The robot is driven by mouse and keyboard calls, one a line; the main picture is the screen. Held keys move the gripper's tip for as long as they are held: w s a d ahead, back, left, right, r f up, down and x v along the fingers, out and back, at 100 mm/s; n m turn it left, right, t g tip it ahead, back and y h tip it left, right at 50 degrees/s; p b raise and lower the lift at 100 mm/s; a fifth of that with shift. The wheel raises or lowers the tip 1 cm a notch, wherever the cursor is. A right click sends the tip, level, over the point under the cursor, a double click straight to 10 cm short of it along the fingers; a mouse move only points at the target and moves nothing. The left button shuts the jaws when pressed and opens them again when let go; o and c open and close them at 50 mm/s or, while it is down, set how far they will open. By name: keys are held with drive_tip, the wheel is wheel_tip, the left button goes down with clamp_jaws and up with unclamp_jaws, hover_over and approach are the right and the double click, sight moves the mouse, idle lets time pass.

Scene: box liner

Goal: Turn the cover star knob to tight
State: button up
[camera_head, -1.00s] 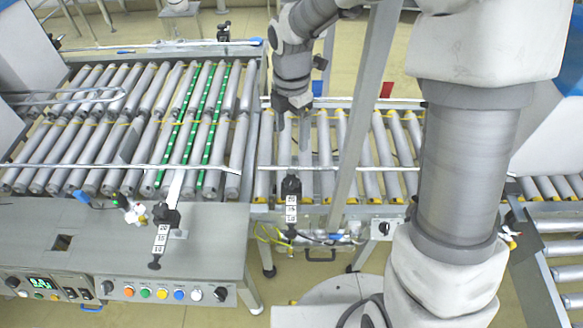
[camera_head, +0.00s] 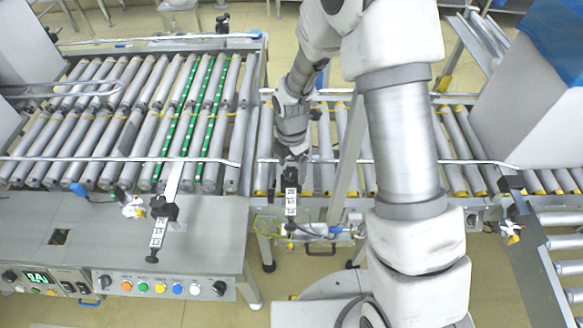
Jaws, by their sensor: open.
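My gripper (camera_head: 291,160) points down over the near rail of the middle roller conveyor. Its fingers are small and dark here, and nothing shows between them. Just below it in the picture is a black clamp knob (camera_head: 291,178) with a white number scale hanging under it. I cannot tell whether the fingers touch this knob. A second black clamp knob (camera_head: 164,209), also with a number scale, stands on the grey panel to the left. Neither is labelled as the cover star knob, and I cannot tell how tight either is.
A roller conveyor (camera_head: 50,135) with green-marked rollers lies at left. A control panel (camera_head: 165,287) with coloured buttons is at the front left. A pale box (camera_head: 520,110) with a blue top stands at right. My arm hides part of the middle conveyor.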

drive_tip(key=shift+f, duration=0.25)
clamp_jaws()
idle(0.3)
